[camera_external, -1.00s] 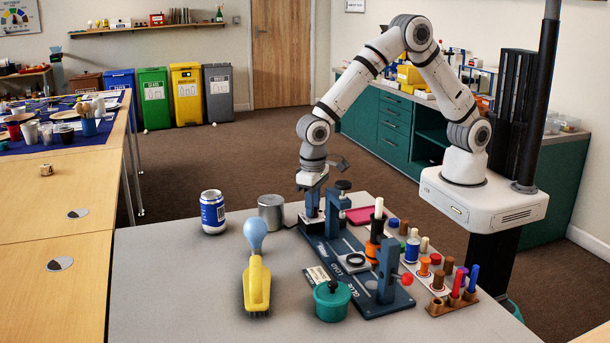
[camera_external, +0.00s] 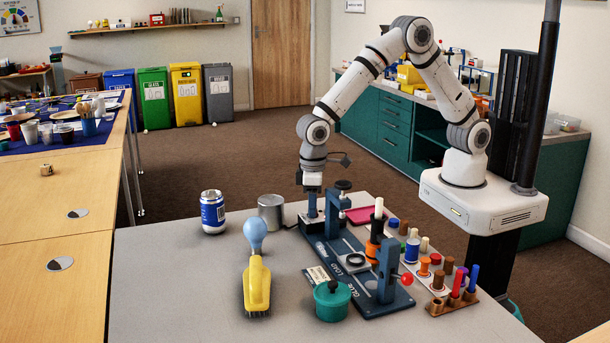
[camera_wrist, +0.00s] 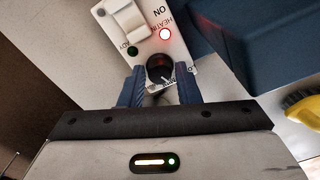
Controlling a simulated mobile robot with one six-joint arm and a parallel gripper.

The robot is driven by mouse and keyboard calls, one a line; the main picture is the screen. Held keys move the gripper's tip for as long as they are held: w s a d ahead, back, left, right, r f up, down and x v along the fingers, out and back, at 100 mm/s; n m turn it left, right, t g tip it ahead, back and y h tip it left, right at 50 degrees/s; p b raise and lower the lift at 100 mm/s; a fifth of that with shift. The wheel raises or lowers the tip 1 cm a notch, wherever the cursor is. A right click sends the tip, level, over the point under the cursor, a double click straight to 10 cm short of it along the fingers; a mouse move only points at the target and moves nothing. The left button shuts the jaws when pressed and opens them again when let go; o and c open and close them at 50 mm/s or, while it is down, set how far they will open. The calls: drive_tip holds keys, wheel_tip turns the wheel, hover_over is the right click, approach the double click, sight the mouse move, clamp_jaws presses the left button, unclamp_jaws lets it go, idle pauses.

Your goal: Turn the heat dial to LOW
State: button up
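The heat dial (camera_wrist: 160,68) is a dark round knob on a white control panel (camera_wrist: 128,62) in the wrist view. My gripper (camera_wrist: 160,72) points at it, with one blue finger on either side. The fingers stand about a dial's width apart. I cannot tell whether they press on it. The panel has a white rocker switch (camera_wrist: 130,18), a glowing red light (camera_wrist: 165,34) and a dark green light (camera_wrist: 132,51). The dial's printed markings are mostly hidden by my fingers. In the external view my gripper (camera_external: 312,208) is down at the far end of the blue glue press (camera_external: 340,250), hiding the dial.
A grey metal can (camera_external: 271,212) and a blue drink can (camera_external: 213,212) stand left of my gripper. A yellow brush (camera_external: 257,285), a teal pot (camera_external: 332,300) and a pink block (camera_external: 362,214) are close by. The table's front left is clear.

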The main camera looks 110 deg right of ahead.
drive_tip(key=o, duration=0.4)
drive_tip(key=shift+c, duration=0.2)
drive_tip(key=shift+r, duration=3.9)
